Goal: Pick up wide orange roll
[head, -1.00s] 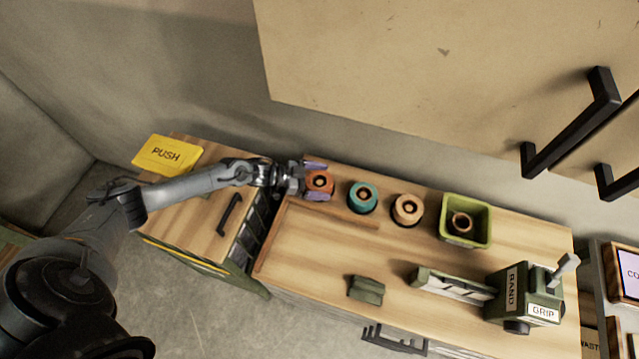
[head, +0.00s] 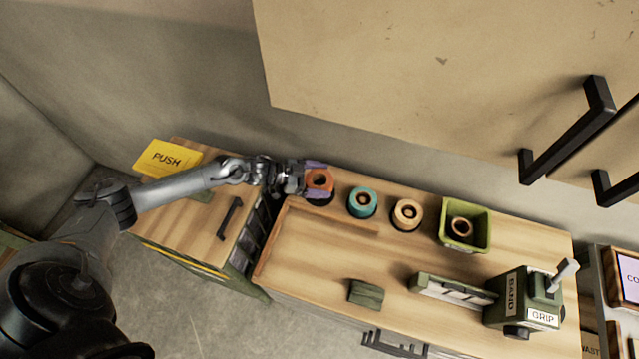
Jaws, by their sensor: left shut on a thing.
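The wide orange roll (head: 319,181) is at the back left of the wooden worktop in the head view. My left gripper (head: 317,182) reaches it from the left and is shut on it, with one purple-grey finger behind the roll and the other in front. A dark shadow or base shows just below the roll; it looks slightly lifted, but I cannot tell the gap for sure. My right gripper is not in view.
A teal roll (head: 362,203) and a tan roll (head: 407,214) stand to the right. A green bin (head: 480,228) holds a brown roll (head: 461,227). A green block (head: 366,292) and the BAND GRIP device (head: 524,298) are in front. The worktop's middle is clear.

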